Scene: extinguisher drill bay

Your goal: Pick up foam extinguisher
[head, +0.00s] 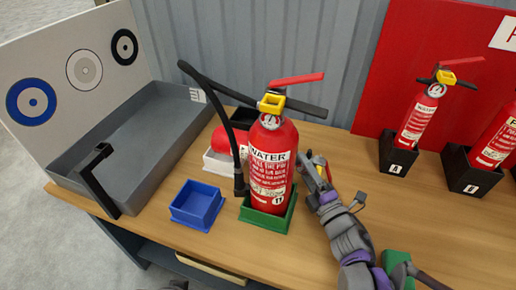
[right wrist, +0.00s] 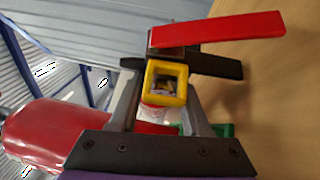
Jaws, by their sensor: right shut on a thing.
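A red extinguisher marked WATER (head: 269,165) stands upright in a green box (head: 252,217). Behind it part of another red extinguisher (head: 226,138) shows, apparently lying over a white box. Its middle and label are hidden, so I cannot read whether it is foam. My right gripper (head: 313,172) is just right of the WATER extinguisher. In the right wrist view my right gripper (right wrist: 160,112) is shut on an extinguisher's neck, below its yellow collar (right wrist: 167,84), red lever (right wrist: 225,30) and black handle (right wrist: 215,66). This seems to be the lying one.
A blue box (head: 197,204) stands empty at the front. A grey tray (head: 150,128) with a black bent bar (head: 95,175) is at left. Extinguishers (head: 416,118) in black boxes stand before a red panel at right. The front right table is mostly clear.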

